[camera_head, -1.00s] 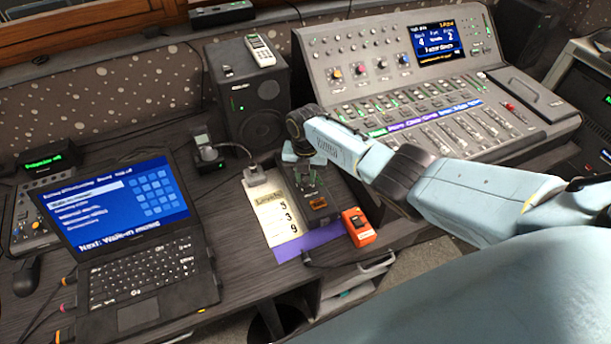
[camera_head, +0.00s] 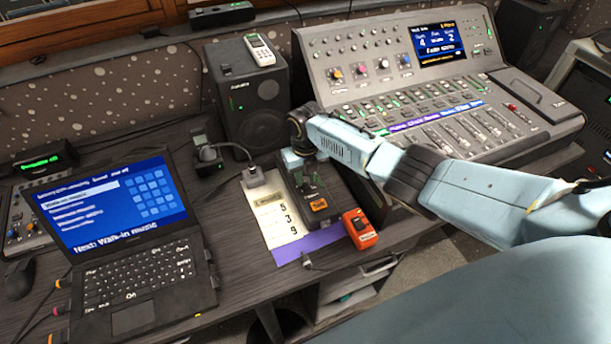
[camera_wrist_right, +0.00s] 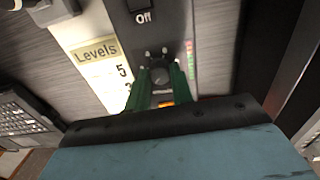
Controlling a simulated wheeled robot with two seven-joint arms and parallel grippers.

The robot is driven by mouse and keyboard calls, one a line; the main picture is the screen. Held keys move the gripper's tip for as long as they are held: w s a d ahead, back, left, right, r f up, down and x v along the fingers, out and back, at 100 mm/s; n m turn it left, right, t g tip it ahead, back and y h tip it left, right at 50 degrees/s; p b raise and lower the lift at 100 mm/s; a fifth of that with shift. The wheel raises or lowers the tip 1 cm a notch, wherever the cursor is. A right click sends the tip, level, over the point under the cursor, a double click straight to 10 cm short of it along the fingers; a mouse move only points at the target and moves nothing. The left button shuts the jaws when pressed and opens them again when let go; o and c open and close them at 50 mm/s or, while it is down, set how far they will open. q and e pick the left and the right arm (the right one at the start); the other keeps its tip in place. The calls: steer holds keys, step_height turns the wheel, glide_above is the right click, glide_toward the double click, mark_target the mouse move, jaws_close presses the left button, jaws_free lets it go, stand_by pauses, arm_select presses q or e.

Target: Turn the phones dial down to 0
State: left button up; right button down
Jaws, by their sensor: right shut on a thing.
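The phones dial (camera_wrist_right: 160,75) is a dark round knob on a small black box. The box (camera_head: 322,212) stands on the desk at the middle of the head view, with an orange patch near its front. My right gripper (camera_wrist_right: 160,88) has its green fingers on both sides of the dial, shut on it from above. In the head view the right gripper (camera_head: 312,181) comes down over the box and hides the dial. The dial's pointer and setting cannot be read. My left gripper is not in view.
A "Levels" card (camera_head: 280,216) showing 5, 3 and 9 lies left of the box. An "Off" switch (camera_wrist_right: 143,15) sits beyond the dial. An orange device (camera_head: 360,229) stands close right. A laptop (camera_head: 125,245) is left, a mixing console (camera_head: 440,75) right, a speaker (camera_head: 250,95) behind.

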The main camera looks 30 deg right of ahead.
mark_target(305, 180)
stand_by(0.3)
steer(key=c, duration=1.2)
jaws_free()
step_height(305, 180, up, 13)
steer(key=p, duration=0.1)
steer(key=shift+r+p, duration=0.15)
steer(key=shift+p, duration=0.25)
steer(key=shift+s+a, duration=0.1)
